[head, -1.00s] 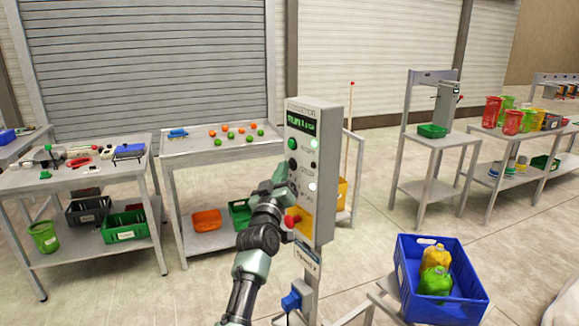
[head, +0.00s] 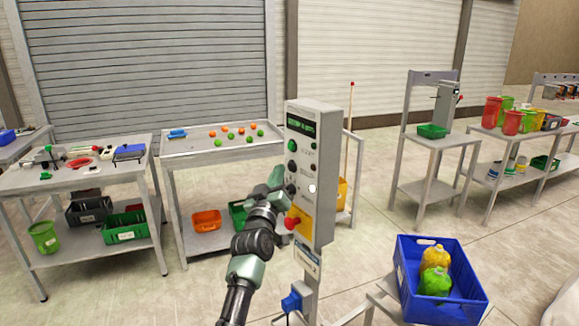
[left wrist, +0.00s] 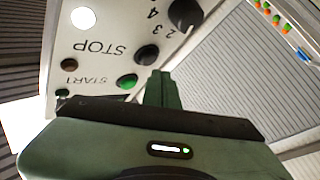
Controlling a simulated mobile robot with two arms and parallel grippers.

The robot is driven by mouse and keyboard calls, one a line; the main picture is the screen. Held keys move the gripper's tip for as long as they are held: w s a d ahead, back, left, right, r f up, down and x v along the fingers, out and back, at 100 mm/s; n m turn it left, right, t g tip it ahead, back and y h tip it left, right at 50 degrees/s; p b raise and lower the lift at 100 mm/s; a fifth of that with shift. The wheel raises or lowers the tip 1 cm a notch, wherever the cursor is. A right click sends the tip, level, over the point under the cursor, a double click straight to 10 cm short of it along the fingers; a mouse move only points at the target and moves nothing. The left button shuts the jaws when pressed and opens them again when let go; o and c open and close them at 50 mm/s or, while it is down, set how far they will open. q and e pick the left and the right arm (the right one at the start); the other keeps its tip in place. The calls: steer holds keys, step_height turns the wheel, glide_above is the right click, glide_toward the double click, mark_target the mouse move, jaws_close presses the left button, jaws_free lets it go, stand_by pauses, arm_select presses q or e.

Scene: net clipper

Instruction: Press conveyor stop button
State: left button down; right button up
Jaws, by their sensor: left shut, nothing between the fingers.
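The control panel (head: 309,215) is a grey upright box on a post. Its black stop button (head: 292,164) sits below a green start button (head: 293,145) and above a black knob (head: 291,188). In the left wrist view the STOP button (left wrist: 147,54) shows beside its upside-down label, with the green START button (left wrist: 127,82) close by. My left gripper (head: 279,173) is shut and empty, just left of the panel near the stop button and knob. Its fingers (left wrist: 162,90) show in the left wrist view; a small gap to the button seems visible. My right gripper is out of view.
A red emergency button (head: 291,223) on a yellow plate sits low on the panel, close to my wrist. A table with orange and green balls (head: 172,150) is behind. Open floor lies right of the panel.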

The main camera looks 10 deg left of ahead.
arm_select(q)
steer(key=shift+s+a, duration=0.1)
steer(key=s+a+p, duration=0.1)
steer(key=s+a, duration=0.2)
steer(key=shift+s+a+p, duration=0.1)
steer(key=shift+s+p, duration=0.15)
steer(key=shift+p, duration=0.15)
steer(key=shift+f, duration=0.1)
stand_by(0.6)
